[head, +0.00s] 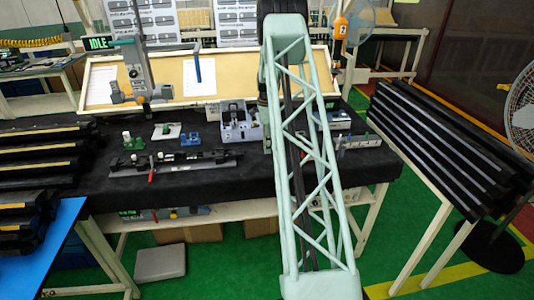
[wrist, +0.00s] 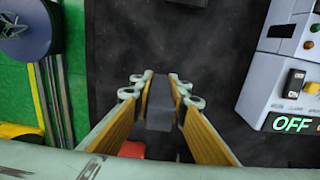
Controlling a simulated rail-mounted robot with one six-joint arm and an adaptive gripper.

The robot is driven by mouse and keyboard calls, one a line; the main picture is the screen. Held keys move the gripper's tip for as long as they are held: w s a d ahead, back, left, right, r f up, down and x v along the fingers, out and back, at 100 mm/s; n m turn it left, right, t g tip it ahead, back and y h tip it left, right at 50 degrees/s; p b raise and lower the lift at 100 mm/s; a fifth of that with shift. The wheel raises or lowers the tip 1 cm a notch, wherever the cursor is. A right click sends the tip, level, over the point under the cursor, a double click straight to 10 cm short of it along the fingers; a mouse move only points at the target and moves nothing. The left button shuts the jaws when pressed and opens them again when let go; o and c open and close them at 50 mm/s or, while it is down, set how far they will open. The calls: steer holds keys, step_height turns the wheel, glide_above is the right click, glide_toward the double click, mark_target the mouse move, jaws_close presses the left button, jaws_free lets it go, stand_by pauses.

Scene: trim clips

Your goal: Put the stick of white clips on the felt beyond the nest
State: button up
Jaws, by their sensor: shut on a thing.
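My gripper (wrist: 161,84) shows in the wrist view, its two fingers with tan inner pads close around a dark grey piece (wrist: 158,116). Only part of this piece shows between the fingers; I cannot tell whether it is the stick of white clips. A red part (wrist: 132,149) shows below it, partly hidden. The black felt (wrist: 205,60) lies beneath. In the head view the arm hides my gripper. The felt (head: 95,185) covers the table, and a long black fixture (head: 185,162) with a red handle lies on it. I cannot make out which thing is the nest.
A grey box with a switch and a lit OFF sign (wrist: 292,70) stands right of my gripper. On the felt stand a green block (head: 133,141), a blue block (head: 190,138) and a grey device (head: 238,125). Racks of black bars (head: 440,150) stand at the right.

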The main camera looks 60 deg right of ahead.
steer(key=shift+w+d, duration=0.15)
steer(key=shift+w, duration=0.1)
steer(key=shift+f, duration=1.8)
steer(key=shift+f, duration=0.1)
steer(key=o, duration=0.8)
steer(key=shift+o, duration=0.2)
steer(key=shift+r, duration=6.1)
